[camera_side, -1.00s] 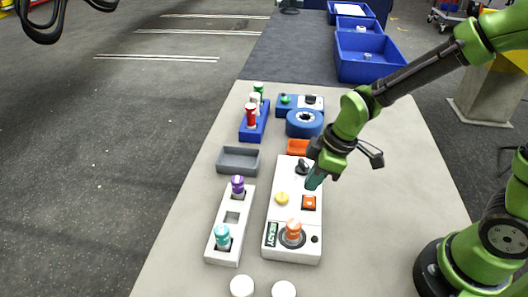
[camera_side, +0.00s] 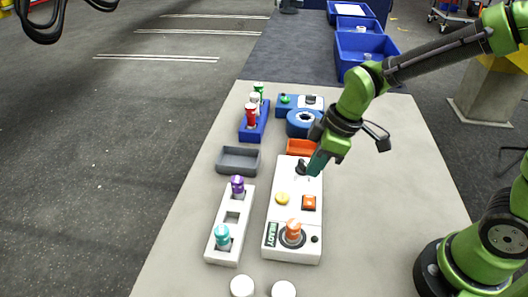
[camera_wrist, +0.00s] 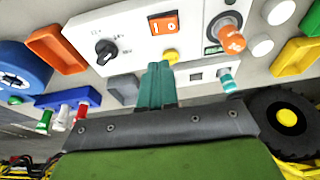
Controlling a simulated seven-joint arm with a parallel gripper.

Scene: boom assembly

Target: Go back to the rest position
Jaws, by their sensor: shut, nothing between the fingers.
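My gripper (camera_side: 318,162) is green with teal fingers and is raised over the far end of the white control panel (camera_side: 273,243), close to its black knob (camera_side: 301,168) in the picture. In the wrist view its teal fingers (camera_wrist: 158,68) are together with nothing between them. The panel carries a yellow button (camera_side: 282,198), an orange square switch (camera_side: 309,203) and an orange knob (camera_side: 293,229). The wrist view shows the black knob (camera_wrist: 105,50) left of the fingers. I cannot tell the exact height of the fingertips above the panel.
A white holder (camera_side: 220,257) with purple and teal pegs stands left of the panel. A grey tray (camera_side: 238,160), an orange tray (camera_side: 299,147), a blue peg rack (camera_side: 252,133) and a blue round part (camera_side: 303,124) lie farther back. The table's right side is mostly clear.

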